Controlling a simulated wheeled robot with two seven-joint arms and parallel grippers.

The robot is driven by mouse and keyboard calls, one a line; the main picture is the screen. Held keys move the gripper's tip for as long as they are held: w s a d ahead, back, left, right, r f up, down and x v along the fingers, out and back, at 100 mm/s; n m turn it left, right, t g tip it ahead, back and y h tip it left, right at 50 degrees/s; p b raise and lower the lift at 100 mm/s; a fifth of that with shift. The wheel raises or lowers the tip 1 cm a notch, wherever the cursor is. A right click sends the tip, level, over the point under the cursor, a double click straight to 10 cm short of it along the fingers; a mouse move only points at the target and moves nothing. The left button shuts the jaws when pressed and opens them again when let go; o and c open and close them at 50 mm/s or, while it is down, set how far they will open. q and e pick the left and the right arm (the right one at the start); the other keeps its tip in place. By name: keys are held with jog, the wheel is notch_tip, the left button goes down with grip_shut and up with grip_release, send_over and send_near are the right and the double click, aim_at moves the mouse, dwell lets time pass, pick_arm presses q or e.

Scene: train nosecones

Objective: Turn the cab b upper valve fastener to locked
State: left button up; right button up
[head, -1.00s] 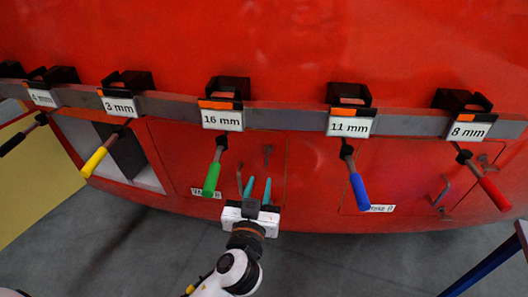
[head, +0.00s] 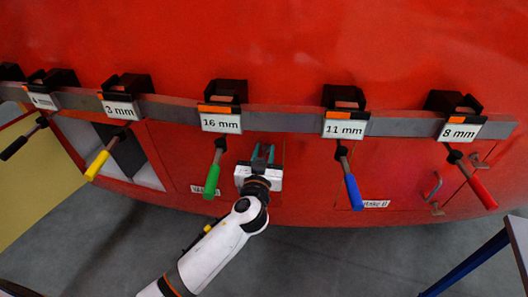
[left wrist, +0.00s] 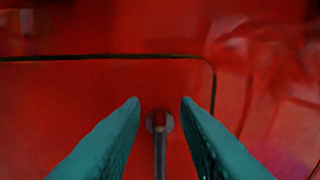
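A metal fastener with a round pivot and a bar handle (left wrist: 160,124) sits near the top right corner of a red panel in the left wrist view. Its handle points down in that picture. My left gripper (head: 263,153) is in front of the upper part of the panel (head: 215,160) in the head view, and hides the fastener there. The two teal fingers of the gripper (left wrist: 160,103) are apart, one on each side of the fastener, with gaps on both sides and nothing held. My right gripper is not in view.
A rail (head: 285,121) above carries tool holders labelled 16 mm (head: 221,123), 11 mm and 8 mm. A green-handled tool (head: 212,178) hangs just left of my gripper and a blue one (head: 353,190) to the right. A table edge (head: 470,260) shows at lower right.

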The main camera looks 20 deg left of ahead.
pick_arm(q)
grip_shut()
jog(key=shift+m, duration=0.3)
jog(key=m, duration=0.3)
jog(key=shift+d+f+b, duration=0.1)
jog(key=shift+d+b, duration=0.2)
jog(key=shift+b, duration=0.05)
jog(key=m, duration=0.4)
jog(key=shift+d, duration=0.25)
jog(key=shift+w+d+f+m+p, duration=0.1)
jog(key=shift+f+m+p, duration=0.15)
jog(key=shift+m, duration=1.5)
jog(key=shift+s+d+f+m+p, duration=0.1)
jog(key=shift+d+f+m+p, duration=0.15)
jog(key=shift+m, duration=1.45)
jog(key=shift+w+f+m+p, duration=0.1)
jog(key=shift+f+m+p, duration=0.15)
jog(key=shift+m, duration=1.5)
jog(key=shift+f, duration=0.1)
